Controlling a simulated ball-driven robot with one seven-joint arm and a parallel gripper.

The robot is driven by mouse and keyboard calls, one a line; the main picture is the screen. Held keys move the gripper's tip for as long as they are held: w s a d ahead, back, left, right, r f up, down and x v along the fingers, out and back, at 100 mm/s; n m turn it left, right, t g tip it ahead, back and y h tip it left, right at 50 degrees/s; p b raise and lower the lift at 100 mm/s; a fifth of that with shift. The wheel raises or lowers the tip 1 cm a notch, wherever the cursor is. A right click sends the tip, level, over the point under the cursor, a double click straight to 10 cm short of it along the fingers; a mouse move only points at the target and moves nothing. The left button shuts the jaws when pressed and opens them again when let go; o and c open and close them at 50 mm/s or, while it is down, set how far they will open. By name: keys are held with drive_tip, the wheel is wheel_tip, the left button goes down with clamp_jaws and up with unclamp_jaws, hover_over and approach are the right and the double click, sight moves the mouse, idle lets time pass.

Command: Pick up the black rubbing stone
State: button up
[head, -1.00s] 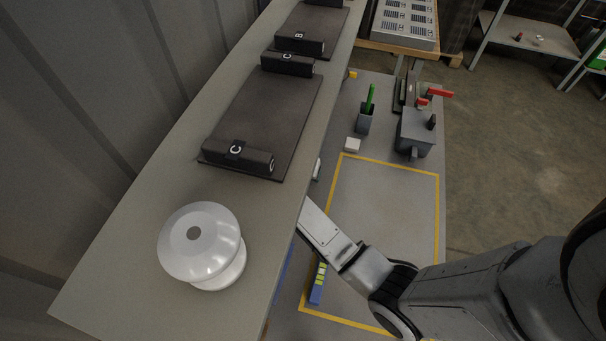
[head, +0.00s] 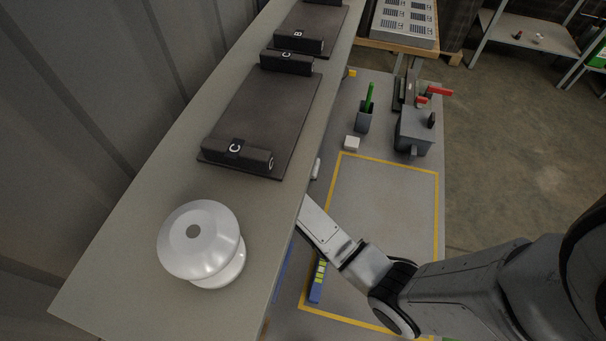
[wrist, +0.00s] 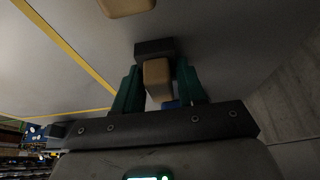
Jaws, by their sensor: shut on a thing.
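In the wrist view, my gripper (wrist: 160,68) has its two green fingers shut around a tan block-like part. A black block, the black rubbing stone (wrist: 154,48), sits at the fingertips against the end of this tan part. The two look like one piece, but the join is not clear. In the head view my arm reaches down behind the shelf edge, and my gripper and the stone are hidden there.
Another tan block (wrist: 127,6) lies near the fingertips in the wrist view. In the head view, a white insulator (head: 200,243) and dark lettered blocks (head: 238,155) stand on the shelf (head: 130,245). A yellow-outlined area (head: 385,205) on the bench is mostly clear, beside a grey vise-like tool (head: 414,130).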

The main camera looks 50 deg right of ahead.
drive_tip(key=shift+c, duration=0.6)
drive_tip(key=shift+r, duration=0.15)
drive_tip(key=shift+r, duration=0.6)
wheel_tip(320, 180, up, 2)
drive_tip(key=shift+w+r+b, duration=0.1)
drive_tip(key=shift+r+b, duration=0.05)
drive_tip(key=shift+b, duration=0.25)
drive_tip(key=s+d, duration=0.2)
drive_tip(key=s, duration=0.3)
drive_tip(key=s+d+b, duration=0.1)
drive_tip(key=s+d, duration=0.1)
drive_tip(key=s, duration=0.4)
drive_tip(key=s+d+b, duration=0.1)
drive_tip(key=s+d, duration=0.1)
drive_tip(key=s, duration=0.4)
drive_tip(key=shift+d, duration=0.1)
